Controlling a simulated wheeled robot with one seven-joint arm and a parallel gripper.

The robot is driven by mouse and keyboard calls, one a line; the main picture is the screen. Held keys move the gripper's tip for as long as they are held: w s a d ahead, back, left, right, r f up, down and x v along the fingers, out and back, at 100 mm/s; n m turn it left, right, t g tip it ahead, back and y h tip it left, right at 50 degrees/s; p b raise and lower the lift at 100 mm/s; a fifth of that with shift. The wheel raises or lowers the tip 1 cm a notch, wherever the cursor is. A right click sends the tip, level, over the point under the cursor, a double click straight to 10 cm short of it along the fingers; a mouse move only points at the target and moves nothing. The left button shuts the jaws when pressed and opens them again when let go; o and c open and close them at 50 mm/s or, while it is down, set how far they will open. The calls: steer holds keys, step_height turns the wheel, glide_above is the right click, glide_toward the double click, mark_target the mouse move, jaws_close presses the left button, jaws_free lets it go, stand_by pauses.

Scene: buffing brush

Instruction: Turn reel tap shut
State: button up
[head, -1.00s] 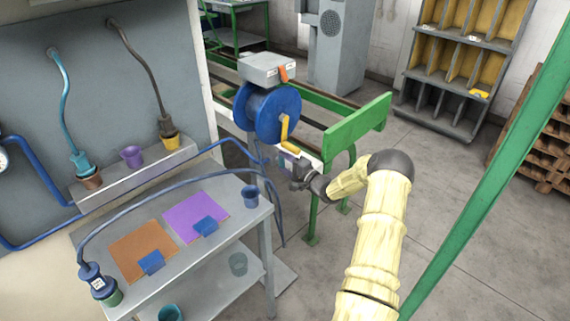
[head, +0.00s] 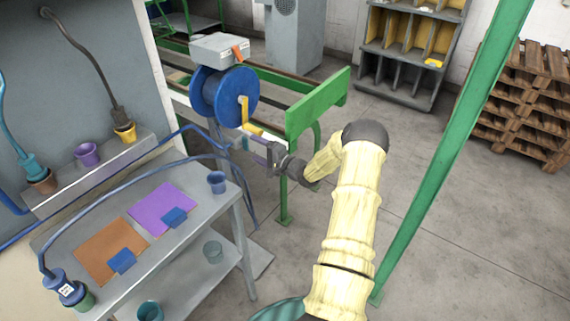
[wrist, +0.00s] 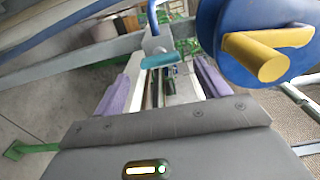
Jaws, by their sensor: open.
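The blue hose reel (head: 210,92) stands by the green frame, with a yellow crank (head: 246,113) on its near face. In the wrist view the crank (wrist: 262,55) is at upper right, just right of my gripper. A teal lever (wrist: 166,60), apparently the reel tap handle, sits under a blue pipe (wrist: 152,16), near the fingertips and about in line with the gap. My gripper (wrist: 168,74) is open and empty, with purple-sided fingers. In the head view my gripper (head: 257,150) is below the crank; I cannot clearly make out the tap there.
A grey box with an orange lever (head: 238,54) sits above the reel. A grey bench (head: 190,235) with orange and purple mats stands at left. A green post (head: 450,150) rises at right. The floor right of my arm is mostly clear.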

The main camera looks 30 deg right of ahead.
steer(key=b+v, duration=0.1)
steer(key=v, duration=1.2)
steer(key=w+a+r+n+g+h+p, duration=0.1)
steer(key=a+r+n+g+h+p, duration=0.1)
steer(key=a+r+n+g+h, duration=0.3)
steer(key=a+r+n+g+p, duration=0.2)
steer(key=a+r+n+g, duration=0.1)
steer(key=a, duration=0.5)
steer(key=s+a+r+n+g+p, duration=0.1)
steer(key=s+a+r+n+g, duration=0.2)
steer(key=s+a, duration=0.4)
steer(key=s+a+r+n+g+h+p, duration=0.1)
steer(key=s+a+r, duration=0.4)
steer(key=s, duration=0.8)
steer(key=a+n+g+p, duration=0.1)
steer(key=a+n+g, duration=0.1)
steer(key=shift+s+a, duration=0.3)
steer(key=shift+s, duration=0.05)
